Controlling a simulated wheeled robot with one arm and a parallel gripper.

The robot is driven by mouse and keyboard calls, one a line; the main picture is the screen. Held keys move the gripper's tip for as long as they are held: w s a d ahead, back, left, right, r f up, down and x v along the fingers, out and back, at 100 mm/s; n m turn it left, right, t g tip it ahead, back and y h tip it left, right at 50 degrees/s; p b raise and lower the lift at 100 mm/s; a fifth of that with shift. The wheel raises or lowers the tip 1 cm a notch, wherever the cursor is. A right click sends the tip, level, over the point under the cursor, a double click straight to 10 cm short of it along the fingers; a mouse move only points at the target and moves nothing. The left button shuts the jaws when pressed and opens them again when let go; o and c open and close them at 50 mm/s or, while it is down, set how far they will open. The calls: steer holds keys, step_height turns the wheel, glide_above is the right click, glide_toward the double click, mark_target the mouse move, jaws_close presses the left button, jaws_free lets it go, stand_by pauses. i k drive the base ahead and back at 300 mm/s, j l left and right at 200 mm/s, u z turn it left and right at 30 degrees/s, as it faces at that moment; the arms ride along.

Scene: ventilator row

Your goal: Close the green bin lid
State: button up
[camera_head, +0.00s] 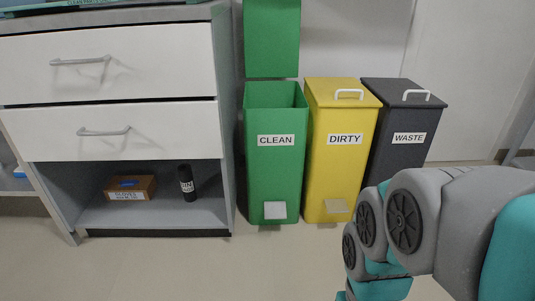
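The green bin (274,177) stands on the floor beside the cabinet, with a "CLEAN" label on its front and a pale pedal at its foot. Its green lid (271,38) is open and stands upright at the back of the bin; the lid's top is cut off by the picture edge. The bin's opening shows and its inside looks dark green. My grey and teal arm shows at the lower right, apart from the bin. My gripper is not in view.
A yellow "DIRTY" bin (335,165) and a dark grey "WASTE" bin (403,125) stand shut to the right. A white drawer cabinet (120,70) stands at the left; its lower shelf holds a brown box (131,188) and a black bottle (186,183). Floor in front is clear.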

mark_target(272, 28)
steer(key=i+l+z, duration=0.15)
steer(key=i+l, duration=0.15)
steer(key=i+l+z, duration=0.1)
steer(key=i+l, duration=0.15)
steer(key=i, duration=0.3)
